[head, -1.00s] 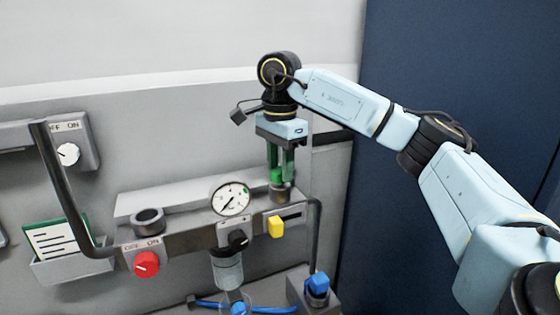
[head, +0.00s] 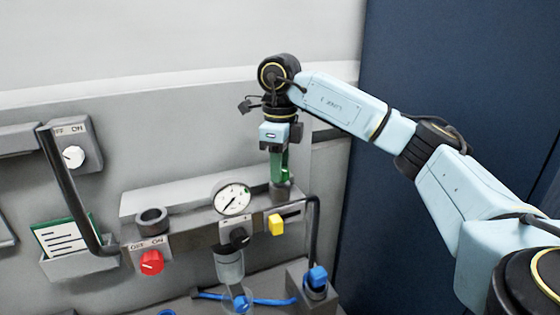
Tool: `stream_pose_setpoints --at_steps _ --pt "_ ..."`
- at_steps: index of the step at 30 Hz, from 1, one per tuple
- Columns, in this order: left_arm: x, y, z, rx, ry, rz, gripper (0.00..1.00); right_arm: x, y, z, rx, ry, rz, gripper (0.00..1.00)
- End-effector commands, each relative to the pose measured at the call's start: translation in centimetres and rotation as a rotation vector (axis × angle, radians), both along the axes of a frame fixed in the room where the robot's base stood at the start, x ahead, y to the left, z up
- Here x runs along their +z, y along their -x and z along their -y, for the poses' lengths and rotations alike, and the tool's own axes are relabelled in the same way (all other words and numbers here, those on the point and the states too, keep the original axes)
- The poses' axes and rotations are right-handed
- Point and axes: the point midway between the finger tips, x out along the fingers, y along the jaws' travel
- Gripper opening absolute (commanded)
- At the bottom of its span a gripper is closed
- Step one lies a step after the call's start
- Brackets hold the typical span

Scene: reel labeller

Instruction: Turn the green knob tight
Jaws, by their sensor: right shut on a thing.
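The green knob (head: 281,171) sits on top of a grey cylindrical fitting at the right end of the grey manifold block. Much of the knob is hidden behind the gripper's fingers. My right gripper (head: 279,172) points straight down from above and is shut on the green knob. My left gripper is not in view.
A red knob (head: 151,262) is further left.

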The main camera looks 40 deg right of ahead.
Motion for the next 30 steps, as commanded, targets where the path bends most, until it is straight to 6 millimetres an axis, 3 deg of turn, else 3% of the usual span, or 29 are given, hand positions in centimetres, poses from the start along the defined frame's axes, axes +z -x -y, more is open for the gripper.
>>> stream_pose_setpoints --at_steps 16,30 --pt "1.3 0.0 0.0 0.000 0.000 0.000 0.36 0.0 0.0 0.0 -0.465 0.000 0.000 0.13" --pt "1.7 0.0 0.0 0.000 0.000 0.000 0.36 0.0 0.0 0.0 -0.628 0.001 0.001 0.13"
